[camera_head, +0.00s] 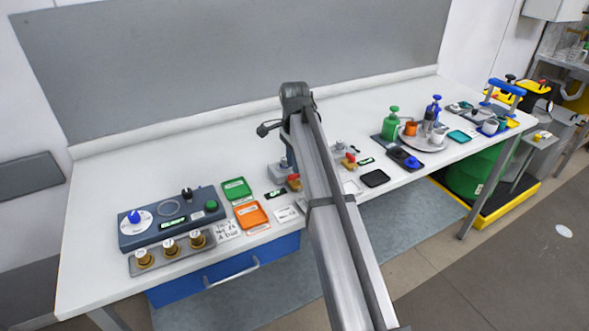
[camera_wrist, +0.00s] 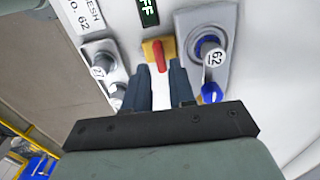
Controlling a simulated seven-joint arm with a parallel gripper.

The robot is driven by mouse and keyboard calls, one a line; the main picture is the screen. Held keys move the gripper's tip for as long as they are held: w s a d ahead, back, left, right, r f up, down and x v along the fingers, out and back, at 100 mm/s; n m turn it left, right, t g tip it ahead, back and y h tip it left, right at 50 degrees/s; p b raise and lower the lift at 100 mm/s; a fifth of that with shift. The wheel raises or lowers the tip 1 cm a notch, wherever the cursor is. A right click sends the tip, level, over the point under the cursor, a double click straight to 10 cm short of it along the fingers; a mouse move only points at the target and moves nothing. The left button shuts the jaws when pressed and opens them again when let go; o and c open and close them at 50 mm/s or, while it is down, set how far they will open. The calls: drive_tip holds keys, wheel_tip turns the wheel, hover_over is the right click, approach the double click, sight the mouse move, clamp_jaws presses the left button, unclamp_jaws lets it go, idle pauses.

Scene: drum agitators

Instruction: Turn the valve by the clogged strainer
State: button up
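In the wrist view my gripper (camera_wrist: 160,68) is open, its two dark fingers apart and nothing held between them. The valve's red handle (camera_wrist: 160,56) on a yellow base (camera_wrist: 150,47) lies just beyond and between the fingertips; contact cannot be told. A grey unit with a blue knob and a part marked 62 (camera_wrist: 212,57) stands right of it. In the head view two red-and-yellow valves show, a left valve (camera_head: 294,182) and a right valve (camera_head: 348,162), each by a grey unit. My arm hides the space between them and my gripper. Which strainer is clogged cannot be told.
Metal cylinders (camera_wrist: 99,66) stand left of the fingers, and a label ending "No. 62" (camera_wrist: 85,15) lies above. A dark display (camera_wrist: 148,12) shows "FF". On the bench, a control box (camera_head: 170,220) and green tray (camera_head: 236,189) are left; pumps (camera_head: 391,122) stand right.

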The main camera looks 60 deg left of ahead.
wheel_tip(320, 180, up, 10)
drive_tip(key=shift+r, duration=0.15)
idle(0.7)
